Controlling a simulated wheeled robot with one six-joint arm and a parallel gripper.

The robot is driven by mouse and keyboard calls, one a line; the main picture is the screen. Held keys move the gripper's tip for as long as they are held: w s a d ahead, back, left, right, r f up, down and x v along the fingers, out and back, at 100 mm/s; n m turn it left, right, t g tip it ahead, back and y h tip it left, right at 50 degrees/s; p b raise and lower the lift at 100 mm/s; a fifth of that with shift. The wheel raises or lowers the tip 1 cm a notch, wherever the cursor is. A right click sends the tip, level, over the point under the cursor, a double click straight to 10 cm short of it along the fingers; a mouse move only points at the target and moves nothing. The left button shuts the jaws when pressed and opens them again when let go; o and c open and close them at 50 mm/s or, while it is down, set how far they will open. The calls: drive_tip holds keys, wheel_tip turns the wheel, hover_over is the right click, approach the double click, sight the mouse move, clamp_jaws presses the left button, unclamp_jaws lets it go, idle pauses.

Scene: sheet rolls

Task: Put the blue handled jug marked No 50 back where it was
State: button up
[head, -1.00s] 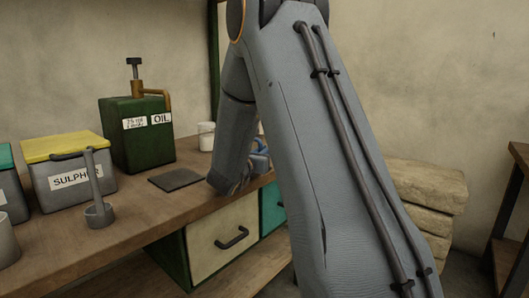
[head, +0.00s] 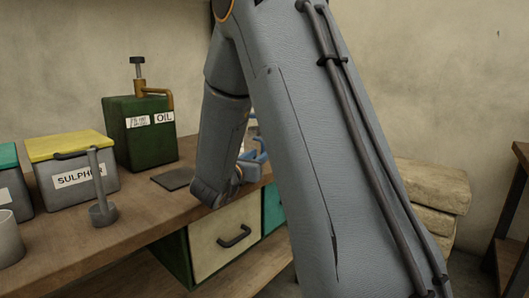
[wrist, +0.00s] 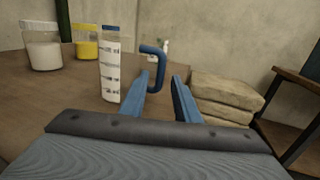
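A tall pale jug (wrist: 109,72) with a blue rim and dark graduation marks stands on the bench, left of my fingers in the wrist view. A blue hooked handle (wrist: 161,68) shows just right of it; where the two join is not visible, and no No 50 mark is legible. My gripper (wrist: 161,78) has its two blue fingers apart, with the handle's lower end by the left finger. Whether they touch is unclear. In the head view, my gripper (head: 256,160) is low over the bench's right end, partly behind my arm, which hides most of the jug.
A white jar (wrist: 42,45) and a yellow jar (wrist: 87,40) stand left of the jug. A small white bottle (wrist: 164,48) is behind. The green oil can (head: 140,135), dark flat plate (head: 178,178) and sulphur box (head: 72,175) line the bench. Stacked sacks (wrist: 225,95) are at right.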

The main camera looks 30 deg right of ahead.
drive_tip(key=shift+v, duration=2.4)
